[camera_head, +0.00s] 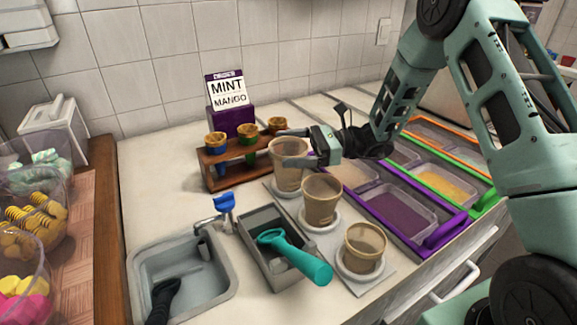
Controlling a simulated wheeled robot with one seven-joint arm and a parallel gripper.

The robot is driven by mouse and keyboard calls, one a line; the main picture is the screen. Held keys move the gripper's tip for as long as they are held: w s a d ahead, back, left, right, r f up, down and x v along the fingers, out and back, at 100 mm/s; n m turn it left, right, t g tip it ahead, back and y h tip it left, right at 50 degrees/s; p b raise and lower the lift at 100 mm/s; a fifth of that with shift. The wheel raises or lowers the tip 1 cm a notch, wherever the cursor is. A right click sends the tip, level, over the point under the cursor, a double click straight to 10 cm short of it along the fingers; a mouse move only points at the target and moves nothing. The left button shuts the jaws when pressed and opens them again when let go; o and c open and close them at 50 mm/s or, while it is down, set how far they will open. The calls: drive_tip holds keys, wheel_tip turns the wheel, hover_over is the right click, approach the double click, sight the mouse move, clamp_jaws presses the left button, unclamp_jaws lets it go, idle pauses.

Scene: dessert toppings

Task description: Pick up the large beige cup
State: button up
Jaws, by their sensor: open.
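Three beige cups stand upright in a row on a light mat. The back cup (289,180) looks the tallest. The middle cup (322,200) and the front cup (363,250) stand nearer, each in a pale round holder. My gripper (292,149) is open and points left at the upper part of the back cup. One finger shows near the far side of its rim and the other crosses in front of its wall. I cannot tell whether the fingers touch the cup. My gripper hides part of its rim and right side.
A wooden rack (216,176) with cones stands close left of the back cup. A purple tray (432,240) of toppings lies to the right. A grey bin (272,280) with a teal-handled scoop (308,264) and a sink (185,262) are at front left.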

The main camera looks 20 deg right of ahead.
drive_tip(key=shift+w+a, duration=0.1)
drive_tip(key=shift+a, duration=0.25)
drive_tip(key=c, duration=1.2)
drive_tip(key=shift+o, duration=0.2)
